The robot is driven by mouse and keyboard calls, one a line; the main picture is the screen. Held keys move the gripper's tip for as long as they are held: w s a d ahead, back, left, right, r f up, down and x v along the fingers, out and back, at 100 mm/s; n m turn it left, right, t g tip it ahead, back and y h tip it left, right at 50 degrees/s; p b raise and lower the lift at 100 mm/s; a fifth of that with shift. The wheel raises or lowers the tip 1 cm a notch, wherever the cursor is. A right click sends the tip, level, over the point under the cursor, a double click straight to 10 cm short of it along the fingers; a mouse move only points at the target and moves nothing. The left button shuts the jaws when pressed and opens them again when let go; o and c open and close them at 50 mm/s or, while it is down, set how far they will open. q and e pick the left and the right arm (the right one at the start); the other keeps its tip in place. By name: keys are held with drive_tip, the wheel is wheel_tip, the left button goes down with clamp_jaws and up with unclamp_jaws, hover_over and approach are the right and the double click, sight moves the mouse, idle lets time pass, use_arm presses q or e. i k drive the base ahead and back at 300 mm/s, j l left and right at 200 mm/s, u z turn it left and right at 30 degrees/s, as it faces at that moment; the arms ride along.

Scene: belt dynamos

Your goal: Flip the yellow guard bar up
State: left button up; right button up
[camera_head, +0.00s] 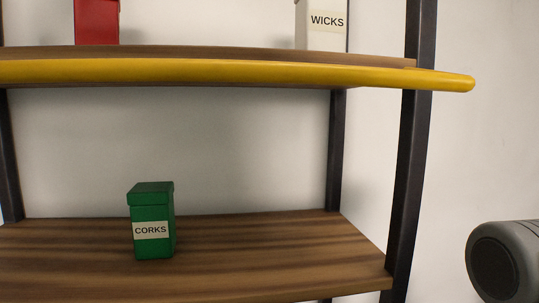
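The yellow guard bar (240,72) runs across the front of the upper shelf (200,52) in the head view. It lies nearly level, and its rounded right end sticks out past the right upright. Its left end is beyond the picture's edge. Neither gripper shows. A grey rounded part, which may be my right arm, is at the lower right, well below and apart from the bar.
A green CORKS box (151,215) stands on the lower shelf (290,255). A white WICKS box (322,25) and a red box (97,22) stand on the upper shelf. Dark uprights (408,150) frame the shelves. The wall right of them is bare.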

sight(143, 70)
drive_tip(key=k, duration=1.25)
